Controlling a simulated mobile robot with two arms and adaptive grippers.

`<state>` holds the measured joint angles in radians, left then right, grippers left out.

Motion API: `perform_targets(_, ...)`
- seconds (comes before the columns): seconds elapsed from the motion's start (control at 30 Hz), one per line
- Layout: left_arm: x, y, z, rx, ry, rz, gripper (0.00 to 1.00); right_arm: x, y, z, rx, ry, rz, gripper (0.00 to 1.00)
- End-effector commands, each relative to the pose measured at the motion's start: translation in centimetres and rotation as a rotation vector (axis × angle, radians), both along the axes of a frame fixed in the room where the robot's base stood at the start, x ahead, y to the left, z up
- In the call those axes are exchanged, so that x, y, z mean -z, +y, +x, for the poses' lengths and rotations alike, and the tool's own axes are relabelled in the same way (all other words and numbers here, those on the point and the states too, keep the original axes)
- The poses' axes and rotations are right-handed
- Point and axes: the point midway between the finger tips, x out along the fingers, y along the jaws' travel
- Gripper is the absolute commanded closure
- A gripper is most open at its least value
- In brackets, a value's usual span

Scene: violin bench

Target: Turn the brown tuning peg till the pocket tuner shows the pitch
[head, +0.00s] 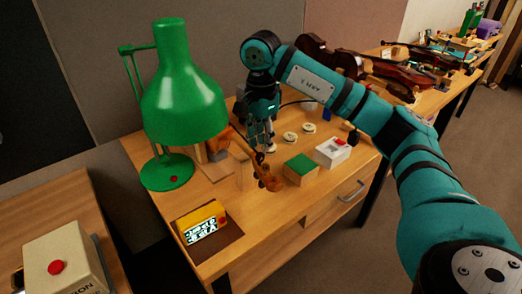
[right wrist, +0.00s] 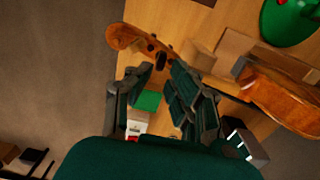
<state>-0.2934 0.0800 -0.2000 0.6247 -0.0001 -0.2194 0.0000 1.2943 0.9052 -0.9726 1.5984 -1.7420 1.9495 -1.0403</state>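The violin's scroll and pegbox (head: 268,181) stick out towards the front of the bench; they also show at the top of the right wrist view (right wrist: 128,38). Dark pegs stand out from the pegbox; I cannot tell which is the brown tuning peg. My right gripper (head: 262,146) is over the neck end. In the wrist view its fingers (right wrist: 161,72) are apart, with a dark peg end just beyond or between them; contact is unclear. The yellow pocket tuner (head: 207,214) stands at the front left, its display lit but too small to read. My left gripper is out of view.
A green lamp (head: 180,95) stands left of the violin. A green-topped block (head: 301,165), a white box with a red spot (head: 332,153) and round tins (head: 290,137) lie to the right. A box with a red button (head: 62,262) is at the lower left.

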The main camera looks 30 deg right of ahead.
Motion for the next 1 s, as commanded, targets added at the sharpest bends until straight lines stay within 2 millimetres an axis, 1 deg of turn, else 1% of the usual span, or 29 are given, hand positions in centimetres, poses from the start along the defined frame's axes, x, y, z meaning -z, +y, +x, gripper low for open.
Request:
perform_targets(0.07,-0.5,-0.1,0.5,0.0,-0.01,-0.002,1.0,1.1,-0.1,-0.1,0.001,0.003,-0.001,0.8)
perform_targets(0.2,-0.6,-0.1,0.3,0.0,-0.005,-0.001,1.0,2.6,0.0,0.0,0.0,0.001,0.0,0.8)
perform_targets(0.33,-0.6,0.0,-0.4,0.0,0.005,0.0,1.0,3.1,0.0,0.0,0.0,-0.001,0.0,0.8)
perform_targets(0.57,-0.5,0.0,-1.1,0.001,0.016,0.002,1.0,3.2,0.0,0.0,0.0,-0.001,0.0,0.8)
perform_targets(0.63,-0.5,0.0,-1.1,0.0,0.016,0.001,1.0,3.2,0.0,0.0,0.0,-0.001,0.0,0.87)
perform_targets(0.73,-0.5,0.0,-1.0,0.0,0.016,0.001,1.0,3.2,0.0,0.0,0.0,-0.001,0.0,1.0)
perform_targets(1.0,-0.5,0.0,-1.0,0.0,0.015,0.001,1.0,3.2,0.0,0.0,0.003,-0.001,0.0,1.0)
